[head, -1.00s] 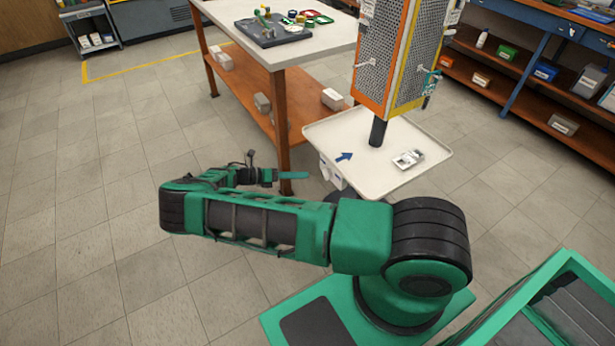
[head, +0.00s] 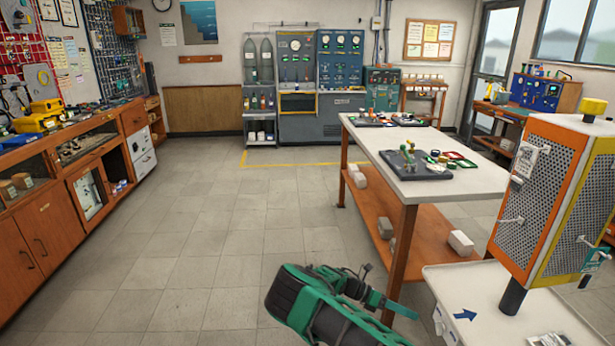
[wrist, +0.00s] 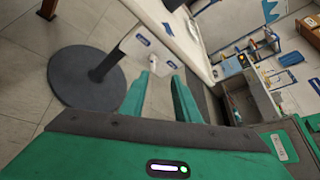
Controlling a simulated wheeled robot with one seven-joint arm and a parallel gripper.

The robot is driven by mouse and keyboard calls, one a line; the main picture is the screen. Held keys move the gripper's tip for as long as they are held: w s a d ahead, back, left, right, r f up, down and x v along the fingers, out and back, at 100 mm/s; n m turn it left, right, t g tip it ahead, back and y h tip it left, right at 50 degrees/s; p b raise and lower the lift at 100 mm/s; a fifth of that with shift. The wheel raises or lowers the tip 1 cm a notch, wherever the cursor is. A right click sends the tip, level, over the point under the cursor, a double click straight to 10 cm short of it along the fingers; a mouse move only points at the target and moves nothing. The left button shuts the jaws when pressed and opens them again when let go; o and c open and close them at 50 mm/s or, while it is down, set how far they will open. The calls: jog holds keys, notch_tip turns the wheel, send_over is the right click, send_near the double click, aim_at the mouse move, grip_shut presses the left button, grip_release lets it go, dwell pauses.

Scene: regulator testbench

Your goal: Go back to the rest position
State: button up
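My gripper (head: 392,307) shows in the head view at the bottom, on the end of my folded green arm. It is left of the white tray stand and in front of the worktable. In the wrist view my gripper (wrist: 163,86) has its two green fingers apart. Nothing is held between them; only the background shows in the gap. The lower part of my arm is cut off by the bottom edge of the head view.
A white tray (head: 455,283) bearing an orange and yellow perforated pillar (head: 565,185) stands at right. A white-topped worktable (head: 378,151) with an orange shelf stands ahead. Open floor (head: 215,230) lies left.

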jog(key=s+d+r+m+y, duration=0.2)
jog(key=s+r+m+y, duration=0.3)
jog(key=r, duration=0.4)
jog(key=s+d+r+m+g+y, duration=0.1)
jog(key=s+d+r+m+y, duration=0.15)
jog(key=s+r+m, duration=0.5)
jog(key=s+d+r+m+y, duration=0.25)
jog(key=r+m+y, duration=0.2)
jog(key=r, duration=0.55)
jog(key=s+a+r+m+t, duration=0.1)
jog(key=s+r+m, duration=0.3)
jog(key=s, duration=0.4)
jog(key=s+r+m+t+y, duration=0.1)
jog(key=s+r+m, duration=0.3)
jog(key=s, duration=0.4)
jog(key=s+a+r+m+t, duration=0.1)
jog(key=s+r+m+t, duration=0.2)
jog(key=s, duration=0.5)
jog(key=shift+s+a+r+m+t+y, duration=0.2)
jog(key=shift+a+r+m+t+y, duration=0.1)
jog(key=shift+r+m, duration=0.4)
